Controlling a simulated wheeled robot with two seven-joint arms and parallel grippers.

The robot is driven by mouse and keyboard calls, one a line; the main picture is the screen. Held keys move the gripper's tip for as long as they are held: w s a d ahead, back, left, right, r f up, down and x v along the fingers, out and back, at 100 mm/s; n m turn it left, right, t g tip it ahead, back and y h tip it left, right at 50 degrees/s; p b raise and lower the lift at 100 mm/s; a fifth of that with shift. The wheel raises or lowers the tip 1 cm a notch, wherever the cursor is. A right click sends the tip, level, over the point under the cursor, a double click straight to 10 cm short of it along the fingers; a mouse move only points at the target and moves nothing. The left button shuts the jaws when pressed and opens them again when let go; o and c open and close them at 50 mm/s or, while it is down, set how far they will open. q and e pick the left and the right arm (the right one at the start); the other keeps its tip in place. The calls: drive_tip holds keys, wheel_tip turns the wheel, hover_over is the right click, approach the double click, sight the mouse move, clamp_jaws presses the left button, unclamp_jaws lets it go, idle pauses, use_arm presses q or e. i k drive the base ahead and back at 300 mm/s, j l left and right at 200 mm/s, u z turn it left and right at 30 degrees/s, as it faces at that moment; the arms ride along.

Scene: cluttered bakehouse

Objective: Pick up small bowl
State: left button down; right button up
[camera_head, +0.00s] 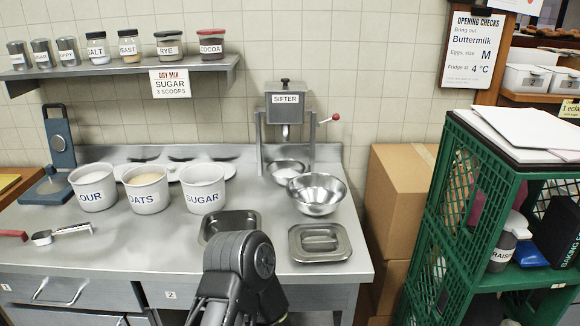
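A small metal bowl (286,177) stands on the steel counter under the sifter (286,106), with some white stuff in it. A larger shiny metal bowl (316,202) stands in front of it and to its right, close to it and covering part of its front right side. A dark jointed part of one of my arms rises at the bottom middle, in front of the counter. I cannot tell which arm it is. No gripper fingers show.
Tubs marked flour (94,194), oats (146,199) and sugar (204,199) stand left of the bowls. An open steel pan (232,215) and a lidded pan (319,255) lie in front. A green crate rack (432,215) and cardboard boxes (396,205) stand right.

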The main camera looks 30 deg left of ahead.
sight(280, 172)
drive_tip(key=u, duration=1)
